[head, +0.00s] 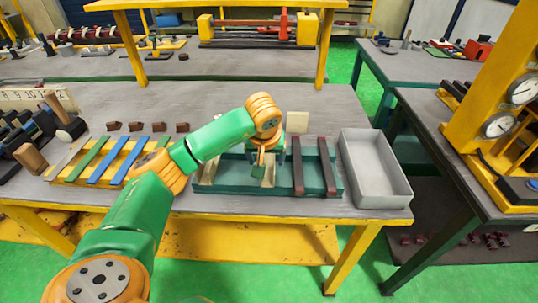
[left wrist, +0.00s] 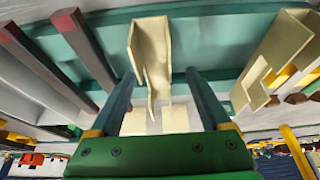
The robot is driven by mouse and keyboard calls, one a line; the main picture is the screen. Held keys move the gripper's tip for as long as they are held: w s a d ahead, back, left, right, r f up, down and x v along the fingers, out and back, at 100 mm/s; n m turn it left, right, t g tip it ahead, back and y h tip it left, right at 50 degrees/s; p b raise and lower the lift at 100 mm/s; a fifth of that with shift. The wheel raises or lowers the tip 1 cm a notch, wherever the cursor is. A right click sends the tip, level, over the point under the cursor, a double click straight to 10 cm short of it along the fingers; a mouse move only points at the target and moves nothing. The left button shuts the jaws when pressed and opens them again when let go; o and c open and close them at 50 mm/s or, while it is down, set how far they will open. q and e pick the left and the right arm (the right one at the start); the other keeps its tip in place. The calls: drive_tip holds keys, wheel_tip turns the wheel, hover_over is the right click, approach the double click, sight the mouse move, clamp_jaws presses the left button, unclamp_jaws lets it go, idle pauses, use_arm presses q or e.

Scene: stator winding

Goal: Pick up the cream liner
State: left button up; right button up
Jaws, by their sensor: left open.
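A cream liner (left wrist: 151,45), a thin folded channel with a notched end, stands in the green tray in the left wrist view. In the head view, part of it (head: 268,172) shows by my left gripper, and the arm hides the rest. My left gripper (head: 262,160) points down over the tray, its jaws open. In the left wrist view, the gripper's two fingers (left wrist: 160,78) lie on either side of the liner's near end, with gaps visible. A second cream liner (left wrist: 272,62) stands to the right in that view. My right gripper is not in view.
The green tray (head: 235,186) also holds two dark red-tipped bars (head: 298,168). A grey bin (head: 376,170) stands right of it. A yellow rack (head: 75,172) with green and blue strips lies left. A small cream block (head: 297,122) sits behind the tray.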

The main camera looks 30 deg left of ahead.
sight(269, 157)
use_arm(q)
drive_tip(key=shift+w+x, duration=0.2)
drive_tip(key=shift+x, duration=0.95)
drive_tip(key=shift+w+f, duration=0.1)
drive_tip(key=shift+w, duration=0.15)
drive_tip(key=shift+s+d+r, duration=0.1)
drive_tip(key=shift+s+r, duration=0.1)
drive_tip(key=shift+s, duration=0.05)
drive_tip(key=c, duration=1.1)
drive_tip(key=shift+o, duration=0.2)
drive_tip(key=shift+w, duration=0.1)
